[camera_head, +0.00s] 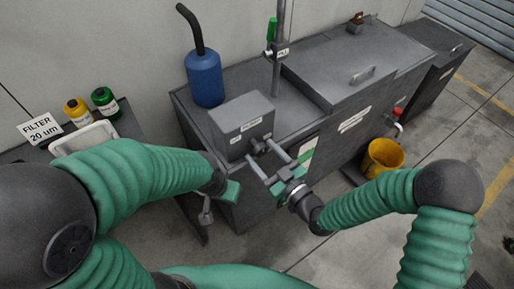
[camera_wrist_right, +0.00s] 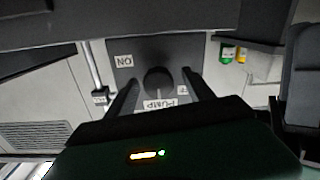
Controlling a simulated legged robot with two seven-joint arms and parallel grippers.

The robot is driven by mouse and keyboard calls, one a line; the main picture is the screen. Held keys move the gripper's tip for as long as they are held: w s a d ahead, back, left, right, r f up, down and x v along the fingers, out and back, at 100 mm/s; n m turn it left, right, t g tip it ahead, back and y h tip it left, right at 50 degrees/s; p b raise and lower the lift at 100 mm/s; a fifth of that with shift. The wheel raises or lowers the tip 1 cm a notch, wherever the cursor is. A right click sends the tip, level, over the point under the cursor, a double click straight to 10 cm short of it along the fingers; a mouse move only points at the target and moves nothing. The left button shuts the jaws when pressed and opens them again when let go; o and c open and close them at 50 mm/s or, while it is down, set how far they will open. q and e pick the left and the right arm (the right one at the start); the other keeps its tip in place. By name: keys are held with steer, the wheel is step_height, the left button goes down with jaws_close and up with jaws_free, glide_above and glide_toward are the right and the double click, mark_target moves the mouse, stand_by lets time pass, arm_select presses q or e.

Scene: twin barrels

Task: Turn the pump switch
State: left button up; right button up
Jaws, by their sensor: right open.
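The pump switch is a dark round knob (camera_wrist_right: 158,80) on a grey box (camera_head: 242,122). In the right wrist view, "ON" is to its left, a partly hidden label to its right and "PUMP" below. My right gripper (camera_head: 262,154) is open, facing the box front, with its fingers on either side of the knob; it also shows in the right wrist view (camera_wrist_right: 160,78). I cannot tell whether the fingers touch the knob. My left gripper (camera_head: 220,192) hangs low beside the machine, and its jaws are unclear.
The box sits on a grey machine (camera_head: 345,85), beside a blue container (camera_head: 204,78) with a black spout. A yellow bucket (camera_head: 382,157) stands to the right. Bottles (camera_head: 105,102) and a white tray (camera_head: 84,138) are at the left. Floor is open at the lower right.

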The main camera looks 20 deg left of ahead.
steer(key=shift+w+a, duration=0.45)
steer(key=shift+w, duration=0.1)
steer(key=shift+w+a+r, duration=0.1)
steer(key=shift+w+a, duration=0.2)
steer(key=shift+w, duration=0.05)
steer(key=shift+a, duration=0.2)
steer(key=shift+c, duration=0.2)
steer(key=shift+a, duration=0.1)
steer(key=shift+c, duration=1.2)
jaws_close()
arm_select(q)
steer(key=shift+d+f, duration=0.1)
steer(key=shift+d, duration=0.15)
